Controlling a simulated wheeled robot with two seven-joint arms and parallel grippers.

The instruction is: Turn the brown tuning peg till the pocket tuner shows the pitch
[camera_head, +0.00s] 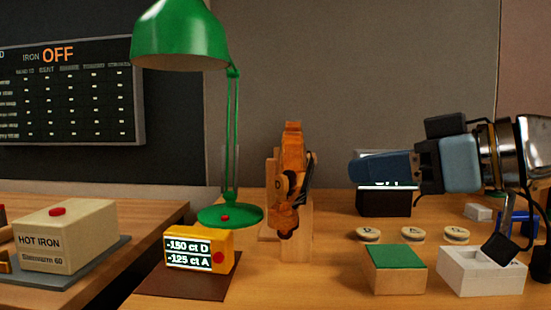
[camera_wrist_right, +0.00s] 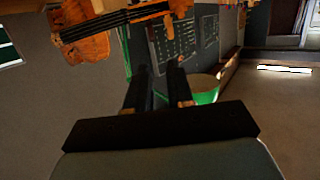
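The violin's neck and scroll (camera_head: 292,150) stand upright on a wooden stand, left of my right gripper. The yellow pocket tuner (camera_head: 222,240) reads "-150 ct D" and "-125 ct A". My right gripper (camera_head: 358,170) points left, apart from the violin. In the right wrist view its two dark fingers (camera_wrist_right: 160,78) stand apart with nothing between them, and the orange violin with dark strings (camera_wrist_right: 118,18) shows beyond them at upper left. My left gripper is not in view.
A green lamp (camera_head: 230,140) stands behind the tuner. A hot iron box (camera_head: 70,240) is at left. Round lettered discs (camera_head: 412,234), a green-topped box (camera_head: 397,280) and a white tray (camera_head: 452,284) lie at right. A dark box (camera_head: 384,204) stands behind the gripper.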

